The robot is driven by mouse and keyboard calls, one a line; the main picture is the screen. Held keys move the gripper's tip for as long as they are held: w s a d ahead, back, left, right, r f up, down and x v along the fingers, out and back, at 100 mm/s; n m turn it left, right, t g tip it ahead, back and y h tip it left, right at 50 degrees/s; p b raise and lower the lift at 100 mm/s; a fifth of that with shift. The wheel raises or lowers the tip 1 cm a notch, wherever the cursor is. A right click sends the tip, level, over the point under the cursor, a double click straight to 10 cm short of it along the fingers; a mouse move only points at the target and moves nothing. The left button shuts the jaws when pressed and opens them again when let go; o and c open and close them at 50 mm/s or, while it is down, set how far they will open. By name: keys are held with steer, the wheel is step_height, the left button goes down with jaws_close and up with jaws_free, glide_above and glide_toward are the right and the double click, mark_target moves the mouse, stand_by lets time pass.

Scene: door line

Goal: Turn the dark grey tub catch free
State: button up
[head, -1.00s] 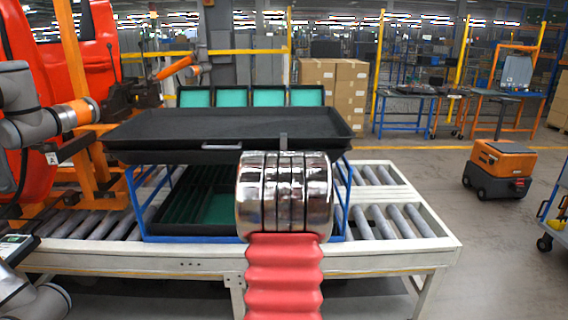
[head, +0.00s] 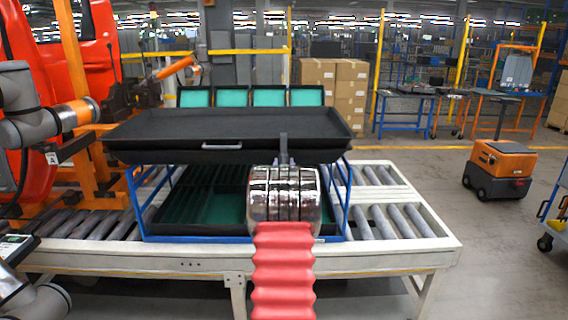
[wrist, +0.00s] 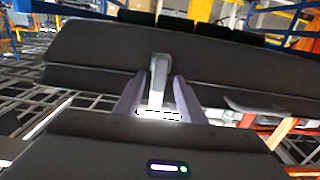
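The dark grey tub (head: 230,128) is a wide, shallow black-looking tray on top of the blue rack in the head view. Its catch (head: 283,147) is a small upright grey lever on the tub's front side, right of the middle. In the wrist view the catch (wrist: 158,78) stands between the two fingers of my gripper (wrist: 156,88), with a gap visible on both sides. The gripper is open. The tub wall (wrist: 230,68) fills the view behind it. In the head view my chrome wrist hides the fingers and the catch's lower end.
A pale handle (head: 222,147) sits on the tub's front, left of the catch. The blue rack (head: 137,205) stands on a roller conveyor (head: 400,220) and holds a lower green-lined tray (head: 222,208). An orange cart (head: 500,165) stands on open floor at right.

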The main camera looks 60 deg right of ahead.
steer(key=shift+x, duration=1.05)
jaws_close()
